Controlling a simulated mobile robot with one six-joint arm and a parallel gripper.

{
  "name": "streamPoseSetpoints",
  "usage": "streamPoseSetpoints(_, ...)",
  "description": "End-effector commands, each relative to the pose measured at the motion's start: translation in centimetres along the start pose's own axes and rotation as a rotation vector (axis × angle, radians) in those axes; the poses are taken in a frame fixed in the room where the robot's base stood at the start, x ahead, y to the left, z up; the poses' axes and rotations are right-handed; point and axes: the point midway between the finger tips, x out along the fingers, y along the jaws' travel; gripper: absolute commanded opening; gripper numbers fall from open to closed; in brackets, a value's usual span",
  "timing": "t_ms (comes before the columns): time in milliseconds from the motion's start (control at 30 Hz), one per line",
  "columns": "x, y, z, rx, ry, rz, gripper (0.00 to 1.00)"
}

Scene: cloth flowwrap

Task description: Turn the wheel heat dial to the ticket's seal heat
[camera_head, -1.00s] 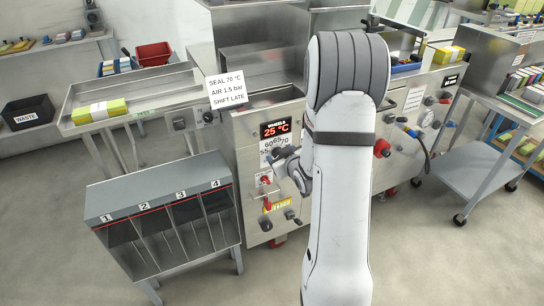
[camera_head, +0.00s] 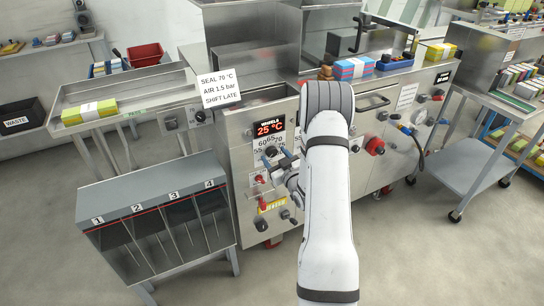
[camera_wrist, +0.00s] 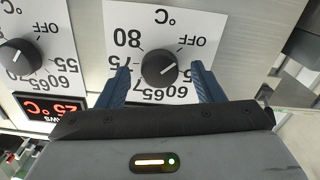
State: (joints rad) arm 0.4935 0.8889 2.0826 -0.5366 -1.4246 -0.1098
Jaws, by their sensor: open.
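The wheel heat dial (camera_wrist: 158,66) is a round dark knob on a white scale plate, upside down in the wrist view. OFF, 60, 65, 75 and 80 can be read around it. Its pale pointer mark seems to face the OFF side. My gripper (camera_wrist: 160,70) is open, with one blue finger on each side of the knob and gaps visible between. In the head view my gripper (camera_head: 282,160) is at the front panel, under the wheels display (camera_head: 270,128) reading 25 °C. The ticket (camera_head: 218,88) reads SEAL 70 °C, AIR 1.5 bar, SHIFT LATE.
A second dial (camera_wrist: 20,57), pointing at OFF, sits beside it with its own 25 °C display (camera_wrist: 48,108). Red and black knobs (camera_head: 375,146) are right of my arm. A numbered bin rack (camera_head: 150,195) stands at left, and a cart (camera_head: 475,165) at right.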

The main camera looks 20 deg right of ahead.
Motion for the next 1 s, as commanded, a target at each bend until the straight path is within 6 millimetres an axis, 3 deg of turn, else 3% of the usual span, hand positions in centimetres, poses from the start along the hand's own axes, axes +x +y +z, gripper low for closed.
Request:
streamPoseSetpoints(367,0.9,0.1,0.0,0.001,-0.001,0.001,0.61)
streamPoseSetpoints(900,0.8,0.1,0.0,0.001,-0.001,0.002,0.18)
streamPoseSetpoints(933,0.9,-1.9,-0.4,0.003,-0.002,-0.007,0.16)
streamPoseSetpoints(1000,0.8,-0.7,-0.1,0.002,0.000,-0.001,0.19)
